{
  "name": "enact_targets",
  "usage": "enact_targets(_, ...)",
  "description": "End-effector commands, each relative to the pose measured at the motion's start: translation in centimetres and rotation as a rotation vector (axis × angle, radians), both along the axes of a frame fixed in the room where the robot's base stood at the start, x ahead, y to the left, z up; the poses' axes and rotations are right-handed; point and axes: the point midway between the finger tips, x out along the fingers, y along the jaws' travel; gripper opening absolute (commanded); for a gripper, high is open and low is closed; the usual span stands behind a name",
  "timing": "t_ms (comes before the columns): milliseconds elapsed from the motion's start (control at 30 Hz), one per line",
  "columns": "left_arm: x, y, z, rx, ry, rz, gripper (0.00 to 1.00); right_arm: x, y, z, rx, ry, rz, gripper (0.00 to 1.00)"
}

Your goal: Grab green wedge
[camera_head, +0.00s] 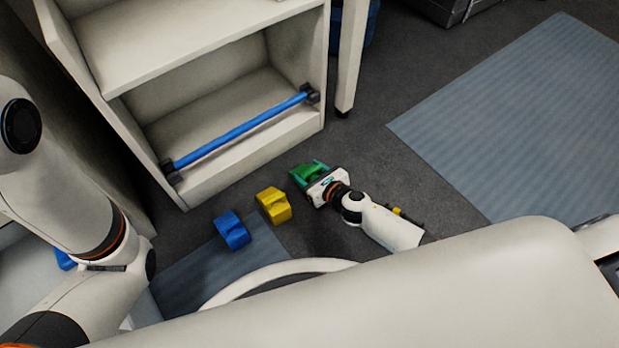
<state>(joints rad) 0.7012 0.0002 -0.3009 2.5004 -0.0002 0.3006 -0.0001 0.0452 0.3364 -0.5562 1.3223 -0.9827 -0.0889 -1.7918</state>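The green wedge (306,173) is on the dark floor in front of the shelf unit, right of the yellow block. My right gripper (317,181) is at the green wedge, coming from the lower right. Its fingers are small and partly merge with the wedge, so I cannot tell whether they are closed on it. My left arm shows at the left edge, but its gripper is not in view.
A yellow block (273,205) and a blue block (231,230) lie left of the wedge. A white shelf unit (255,166) with a blue bar (240,130) stands behind. A white leg (350,60) stands farther back. A blue-grey mat (530,120) lies right on open floor.

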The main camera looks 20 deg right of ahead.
Motion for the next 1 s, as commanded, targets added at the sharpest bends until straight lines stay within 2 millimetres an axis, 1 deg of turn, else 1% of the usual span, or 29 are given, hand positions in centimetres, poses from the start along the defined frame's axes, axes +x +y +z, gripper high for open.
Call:
enact_targets(33, 0.0, 0.0, 0.0, 0.000, 0.000, 0.000, 0.36, 0.0, 0.0, 0.0, 0.000, 0.000, 0.000, 0.49)
enact_targets(200, 0.0, 0.0, 0.0, 0.000, 0.001, 0.000, 0.36, 0.0, 0.0, 0.0, 0.000, 0.000, 0.000, 0.21)
enact_targets(467, 0.0, 0.0, 0.1, 0.000, 0.001, 0.000, 0.36, 0.0, 0.0, 0.2, 0.001, -0.002, 0.000, 0.21)
enact_targets(633, 0.1, 0.0, 1.0, 0.000, 0.002, 0.001, 0.36, 0.1, 0.0, 1.2, 0.000, -0.002, 0.000, 0.21)
enact_targets(767, 0.1, 0.0, 2.5, 0.000, 0.003, 0.001, 0.36, 0.1, 0.0, 2.8, -0.001, -0.003, 0.001, 0.21)
enact_targets(833, 0.0, 0.0, 3.6, -0.001, -0.001, 0.001, 0.36, 0.1, 0.0, 3.9, 0.000, -0.003, 0.002, 0.21)
enact_targets(900, 1.0, 0.1, 3.8, -0.003, 0.032, 0.001, 0.36, 0.1, 0.0, 5.2, 0.001, -0.003, 0.001, 0.21)
enact_targets(967, 1.5, 0.1, 4.3, -0.003, 0.047, 0.000, 0.36, 0.1, 0.0, 6.3, -0.001, -0.003, 0.001, 0.21)
enact_targets(1000, 2.2, 0.1, 4.0, -0.004, 0.070, 0.000, 0.36, 0.1, -0.1, 6.7, -0.001, -0.003, 0.001, 0.21)
